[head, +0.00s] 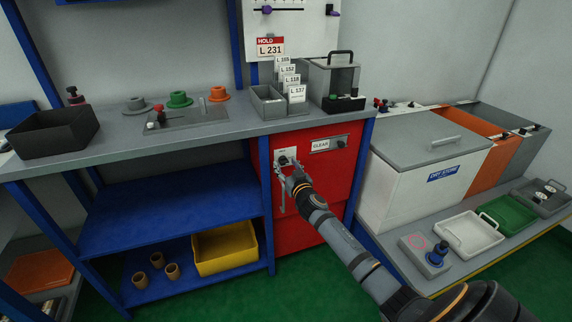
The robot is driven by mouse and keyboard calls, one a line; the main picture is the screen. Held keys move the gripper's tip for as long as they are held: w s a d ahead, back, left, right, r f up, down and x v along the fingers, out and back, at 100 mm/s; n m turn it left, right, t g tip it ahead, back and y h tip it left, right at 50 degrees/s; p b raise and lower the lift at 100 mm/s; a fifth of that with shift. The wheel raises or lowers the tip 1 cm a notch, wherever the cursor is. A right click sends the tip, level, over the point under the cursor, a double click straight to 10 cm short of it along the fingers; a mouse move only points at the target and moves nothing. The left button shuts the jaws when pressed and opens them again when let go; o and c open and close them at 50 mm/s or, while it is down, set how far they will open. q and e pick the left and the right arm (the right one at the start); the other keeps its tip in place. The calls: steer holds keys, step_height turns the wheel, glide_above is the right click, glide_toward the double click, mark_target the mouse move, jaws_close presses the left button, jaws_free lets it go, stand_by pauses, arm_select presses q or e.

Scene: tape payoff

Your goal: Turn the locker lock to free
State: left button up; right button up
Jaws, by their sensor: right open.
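The red locker (315,192) stands under the right end of the workbench. A lock with a pale plate (286,151) and a dark knob sits at its upper left. My right gripper (287,165) is right in front of this lock and covers part of it. Its jaws are open, and I cannot tell whether they touch the knob. The lock's setting is too small and too covered to read. A pale vertical handle (281,196) shows just below. My left gripper is not in view.
A plate reading "CLEAR" (322,145) with a dark knob is right of the lock. The bench top (240,126) above holds a black bin (52,135), card box (268,102) and clear case (333,78). A white dry store chest (418,190) stands right of my arm.

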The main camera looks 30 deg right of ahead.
steer(key=shift+w+d, duration=0.1)
steer(key=shift+w, duration=0.2)
jaws_close()
